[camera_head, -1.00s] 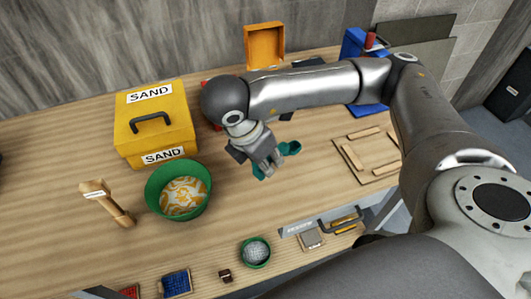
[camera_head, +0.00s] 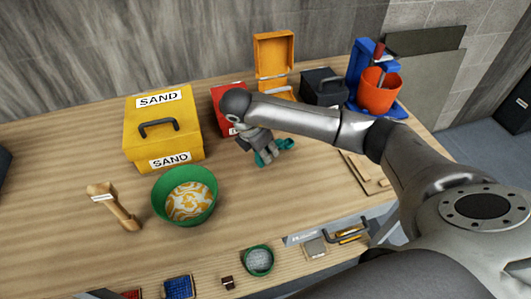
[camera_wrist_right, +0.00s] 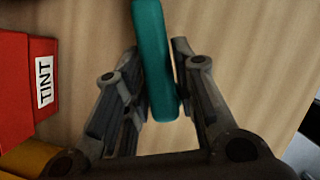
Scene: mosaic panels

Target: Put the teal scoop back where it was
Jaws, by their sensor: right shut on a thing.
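The teal scoop (camera_head: 284,146) shows in the head view near the middle of the bench, partly hidden by my right gripper (camera_head: 261,153). In the right wrist view its long teal handle (camera_wrist_right: 155,65) lies between the two fingers of my right gripper (camera_wrist_right: 157,52), which is shut on it. I cannot tell whether the scoop touches the bench. A red box (camera_head: 228,97) is just behind the gripper; in the wrist view its label reads TINT (camera_wrist_right: 44,80). My left gripper is not in view.
A yellow SAND box (camera_head: 185,122) and a green bowl (camera_head: 205,205) stand to the left. Behind are an open orange box (camera_head: 273,55), a dark box (camera_head: 322,84) and an orange bucket (camera_head: 380,95) by a blue stand. A wooden frame (camera_head: 360,170) lies right.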

